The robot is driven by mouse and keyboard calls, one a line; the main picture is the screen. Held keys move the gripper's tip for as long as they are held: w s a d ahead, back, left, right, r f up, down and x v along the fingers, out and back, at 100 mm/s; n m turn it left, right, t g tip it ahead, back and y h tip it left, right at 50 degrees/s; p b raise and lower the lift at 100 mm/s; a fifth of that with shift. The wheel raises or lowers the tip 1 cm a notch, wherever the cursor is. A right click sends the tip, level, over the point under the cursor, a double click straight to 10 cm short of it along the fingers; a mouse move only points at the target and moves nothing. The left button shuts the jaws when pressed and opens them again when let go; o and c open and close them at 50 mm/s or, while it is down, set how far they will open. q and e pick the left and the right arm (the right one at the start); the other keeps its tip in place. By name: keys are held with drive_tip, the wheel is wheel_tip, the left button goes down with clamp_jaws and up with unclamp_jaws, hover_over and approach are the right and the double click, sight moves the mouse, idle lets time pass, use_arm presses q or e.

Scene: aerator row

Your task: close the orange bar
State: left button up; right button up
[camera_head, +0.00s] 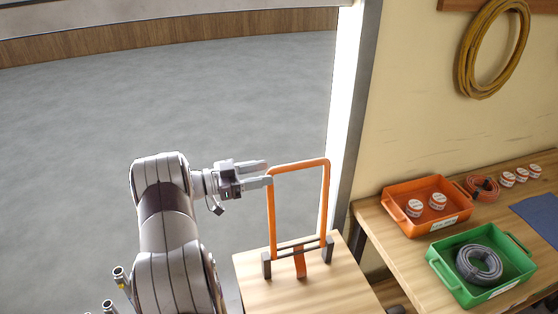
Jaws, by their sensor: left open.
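The orange bar (299,164) is a U-shaped hoop standing upright on a black-footed hinge base on a small wooden table (335,290). A short orange strip (300,265) shows at the base between the black feet. My left gripper (268,174) is open, with its fingers pointing right at the bar's upper left corner. The fingertips appear close to the bar; I cannot tell whether they touch it. My right gripper is not in view.
A wooden bench at the right holds an orange tray (391,206) with white-lidded pieces and a green tray (443,271) with a grey coil. A post (345,130) stands behind the bar. Open floor lies left.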

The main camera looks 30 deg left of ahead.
sight(274, 171)
use_arm(q)
drive_tip(key=x, duration=0.1)
drive_tip(key=p+x, duration=0.1)
drive_tip(key=x, duration=0.2)
drive_tip(key=shift+w+d+r+p, duration=0.1)
drive_tip(key=shift+d+r+p, duration=0.3)
drive_tip(key=shift+d, duration=0.15)
drive_tip(key=shift+d+f, duration=0.1)
drive_tip(key=shift+w+f, duration=0.2)
drive_tip(key=shift+w, duration=0.05)
drive_tip(key=c, duration=0.5)
drive_tip(key=shift+s+r, duration=0.1)
drive_tip(key=shift+r, duration=0.1)
clamp_jaws()
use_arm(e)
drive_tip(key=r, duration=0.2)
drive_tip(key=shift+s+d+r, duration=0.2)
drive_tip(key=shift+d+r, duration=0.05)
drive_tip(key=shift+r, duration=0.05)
